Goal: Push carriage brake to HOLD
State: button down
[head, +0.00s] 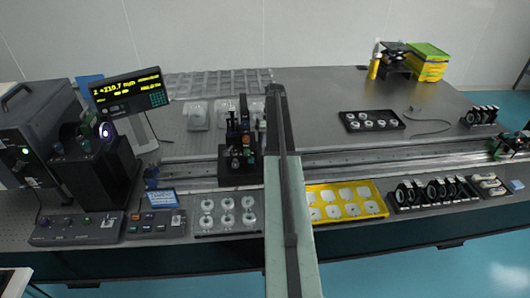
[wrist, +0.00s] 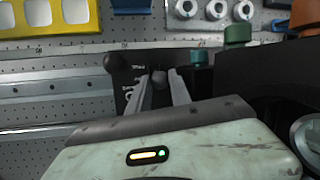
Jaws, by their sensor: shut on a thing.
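The carriage (head: 238,178), a black block with upright posts, sits on the long rail (head: 340,160), just left of my arm in the head view. In the wrist view my gripper (wrist: 158,84) reaches to the carriage's dark plate (wrist: 180,58). Its two fingers are closed around a small dark grey piece (wrist: 158,77), which looks like the brake lever's end. A round black knob (wrist: 118,63) stands just left of the fingers. Small white markings (wrist: 136,68) lie between knob and fingers; I cannot read them. The fingertips are not discernible in the head view.
A yellow tray (head: 375,208) of white pieces lies right of my arm. A clear tray (head: 198,226) with round parts lies left. Black-ringed optics (head: 402,195) stand farther right. In the wrist view, green (wrist: 238,33) and orange knobs (wrist: 304,15) rise close to my gripper's right.

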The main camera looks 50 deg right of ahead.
dwell(0.4)
jog(key=c, duration=1.2)
grip_release()
jog(key=shift+w, duration=0.1)
jog(key=p+v, duration=0.7)
jog(key=shift+w+d+r, duration=0.1)
jog(key=shift+d+r, duration=0.05)
jog(key=shift+r, duration=0.2)
jog(key=shift+f, duration=0.1)
